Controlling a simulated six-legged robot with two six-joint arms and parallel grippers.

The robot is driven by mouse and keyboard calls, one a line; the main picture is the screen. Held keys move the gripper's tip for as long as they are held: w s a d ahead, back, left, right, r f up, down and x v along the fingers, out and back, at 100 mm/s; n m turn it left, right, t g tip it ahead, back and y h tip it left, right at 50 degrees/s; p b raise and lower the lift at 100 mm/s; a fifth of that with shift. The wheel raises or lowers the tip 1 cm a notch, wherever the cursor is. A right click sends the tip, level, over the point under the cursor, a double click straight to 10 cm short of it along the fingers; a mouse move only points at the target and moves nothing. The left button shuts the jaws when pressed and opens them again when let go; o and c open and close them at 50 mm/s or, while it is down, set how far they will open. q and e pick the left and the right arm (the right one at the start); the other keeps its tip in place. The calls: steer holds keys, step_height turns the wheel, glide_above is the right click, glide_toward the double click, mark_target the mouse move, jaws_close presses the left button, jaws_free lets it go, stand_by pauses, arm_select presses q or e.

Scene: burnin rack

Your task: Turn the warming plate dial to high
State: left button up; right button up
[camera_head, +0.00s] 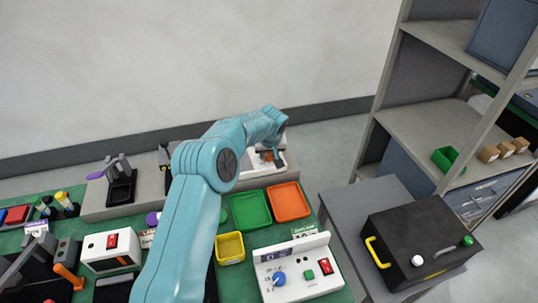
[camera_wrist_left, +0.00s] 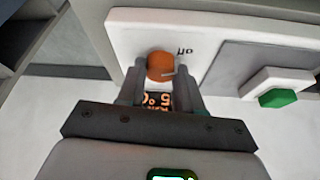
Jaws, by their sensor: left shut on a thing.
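The warming plate's white panel (camera_wrist_left: 120,30) fills the top of the left wrist view. Its round orange dial (camera_wrist_left: 162,66) carries a pale pointer line that points right in that view. A dark label beside the dial appears upside down, and an orange-lit display (camera_wrist_left: 157,100) partly shows below it. My left gripper (camera_wrist_left: 161,72) is shut on the dial, one finger on each side. In the head view, my left arm reaches to the white unit (camera_head: 252,164) on the back bench, where the dial (camera_head: 267,155) shows small. My right gripper is not in view.
A green tray (camera_head: 251,210), an orange tray (camera_head: 289,201) and a yellow bin (camera_head: 230,248) lie on the green mat before the bench. A white box with a blue knob (camera_head: 298,270) is in front. A black box (camera_head: 424,240) stands right.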

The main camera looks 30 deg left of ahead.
arm_select(q)
steer(key=shift+a+f+m+h+b, duration=0.15)
steer(key=shift+m+h+b, duration=0.2)
steer(key=shift+m, duration=0.45)
steer(key=shift+m+t+h, duration=0.25)
steer(key=shift+m+t, duration=0.05)
steer(key=shift+m, duration=0.6)
steer(key=m+h, duration=0.1)
steer(key=m, duration=0.1)
steer(key=m+h, duration=0.1)
steer(key=m, duration=0.2)
steer(key=shift+a, duration=0.2)
steer(key=m+h, duration=0.1)
steer(key=m, duration=0.3)
steer(key=m+h+p, duration=0.1)
steer(key=shift+r+m, duration=0.25)
steer(key=shift+m, duration=0.05)
steer(key=shift+f+m+h+p, duration=0.1)
steer(key=shift+m+h+p, duration=0.3)
steer(key=shift+m+p, duration=0.6)
steer(key=shift+g, duration=0.4)
